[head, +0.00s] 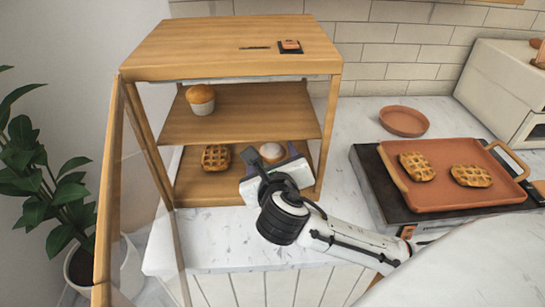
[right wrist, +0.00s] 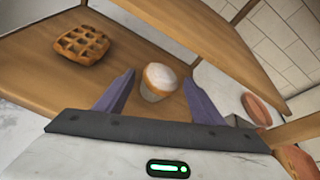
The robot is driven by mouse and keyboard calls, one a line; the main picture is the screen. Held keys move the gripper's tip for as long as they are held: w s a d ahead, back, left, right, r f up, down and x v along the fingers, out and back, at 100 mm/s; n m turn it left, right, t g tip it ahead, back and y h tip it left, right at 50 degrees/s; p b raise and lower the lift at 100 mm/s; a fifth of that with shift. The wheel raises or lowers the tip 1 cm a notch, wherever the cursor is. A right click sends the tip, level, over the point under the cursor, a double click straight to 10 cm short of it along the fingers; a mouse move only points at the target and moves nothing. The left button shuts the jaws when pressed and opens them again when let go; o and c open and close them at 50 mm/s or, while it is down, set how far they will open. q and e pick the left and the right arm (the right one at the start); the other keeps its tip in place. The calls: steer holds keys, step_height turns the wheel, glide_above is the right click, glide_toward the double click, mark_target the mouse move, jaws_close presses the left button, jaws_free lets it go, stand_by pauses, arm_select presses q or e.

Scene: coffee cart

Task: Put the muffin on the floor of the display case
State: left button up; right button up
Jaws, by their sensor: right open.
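The display case (head: 165,55) is a wooden case with a middle shelf (head: 240,118) and a floor (head: 190,192). A muffin with a pale top (head: 272,152) stands on the case floor toward the right. In the right wrist view this muffin (right wrist: 160,80) looks upright, between and just beyond my fingers. My right gripper (head: 271,163) reaches in through the open front and hides the muffin's lower part in the head view. Its fingers also show in the right wrist view (right wrist: 159,98), spread apart. A second muffin with a golden top (head: 201,97) stands on the middle shelf. My left gripper is out of view.
A waffle (head: 216,157) lies on the case floor to the left of the pale muffin. The case's clear door (head: 107,215) stands open at the left. A terracotta tray (head: 440,200) with two waffles and a round plate (head: 403,120) are on the right.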

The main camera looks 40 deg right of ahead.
steer(key=v, duration=1.2)
steer(key=shift+d, duration=0.1)
